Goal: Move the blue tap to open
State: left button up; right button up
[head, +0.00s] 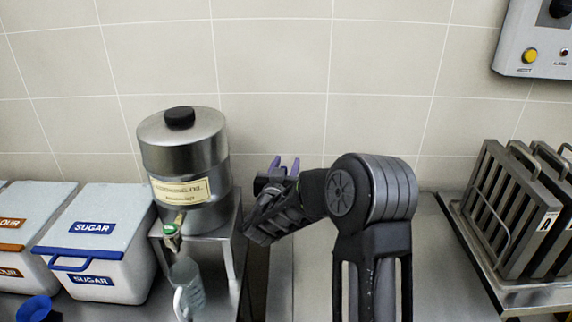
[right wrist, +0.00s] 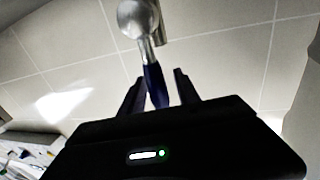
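In the right wrist view the blue tap handle (right wrist: 155,85) hangs below a shiny rounded metal fitting (right wrist: 136,18). The fingers of my right gripper (right wrist: 158,90) stand apart with the handle's lower part between them. The handle is closer to the left finger, with a gap to the right finger; I cannot tell whether it touches. In the head view my right gripper (head: 284,167) is right of the steel urn, its fingertips spread. I cannot make out the blue tap there. My left gripper is out of view.
A steel urn (head: 190,150) with a green-handled tap stands on a metal stand (head: 226,240), a clear jug (head: 187,285) below. White sugar (head: 100,215) and flour bins are at left. A rack of metal plates (head: 510,200) is at right.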

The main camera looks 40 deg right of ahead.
jog(key=shift+c, duration=0.4)
grip_shut()
dwell(0.9)
